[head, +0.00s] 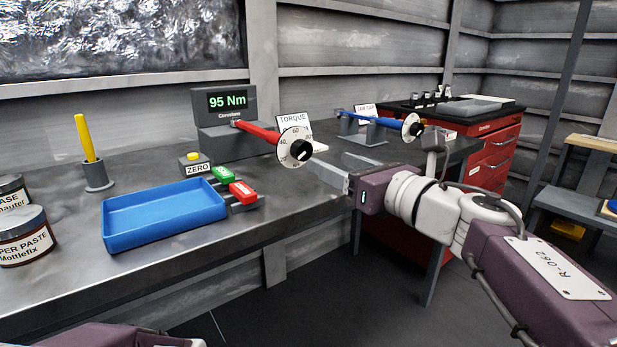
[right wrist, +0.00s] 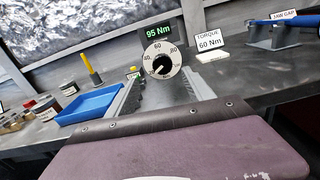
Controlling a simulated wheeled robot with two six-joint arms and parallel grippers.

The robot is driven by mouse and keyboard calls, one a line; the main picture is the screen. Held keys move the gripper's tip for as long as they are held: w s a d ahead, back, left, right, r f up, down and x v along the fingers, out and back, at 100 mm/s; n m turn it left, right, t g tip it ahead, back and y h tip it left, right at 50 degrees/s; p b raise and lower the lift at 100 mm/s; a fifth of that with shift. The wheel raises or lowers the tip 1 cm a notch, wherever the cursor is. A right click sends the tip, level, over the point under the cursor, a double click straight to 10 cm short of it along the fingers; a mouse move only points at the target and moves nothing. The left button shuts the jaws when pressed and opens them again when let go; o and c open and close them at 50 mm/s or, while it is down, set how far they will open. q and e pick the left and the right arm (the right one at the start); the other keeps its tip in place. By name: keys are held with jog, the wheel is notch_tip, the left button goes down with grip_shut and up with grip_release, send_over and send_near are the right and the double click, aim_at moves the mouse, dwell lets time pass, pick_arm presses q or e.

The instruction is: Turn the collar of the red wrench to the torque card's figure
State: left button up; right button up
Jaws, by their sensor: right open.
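The red wrench (head: 258,133) runs from the tester with the green "95 Nm" display (head: 227,101) to a white numbered collar dial (head: 286,146) with a black knob. The dial (right wrist: 171,70) faces me in the right wrist view; a white mark on its knob points down and left, but the exact reading is too small to tell. The torque card (right wrist: 209,41) reads 60 Nm and is partly hidden behind the dial in the head view. My right gripper (head: 328,176) is open and empty, its fingers just short of the dial. My left gripper is out of view.
A blue tray (head: 165,238), green button (head: 222,174), red button (head: 243,192) and ZERO button (head: 195,164) lie left of the dial. A blue wrench (head: 375,120) rests on a stand at the right. A yellow-handled tool (head: 85,138) stands upright at the left.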

aim_at(305, 152)
jog(key=x, duration=0.9)
jog(key=shift+w+f, duration=0.25)
jog(key=shift+w, duration=0.05)
jog(key=shift+d, duration=0.1)
grip_shut()
jog(key=shift+m, duration=0.3)
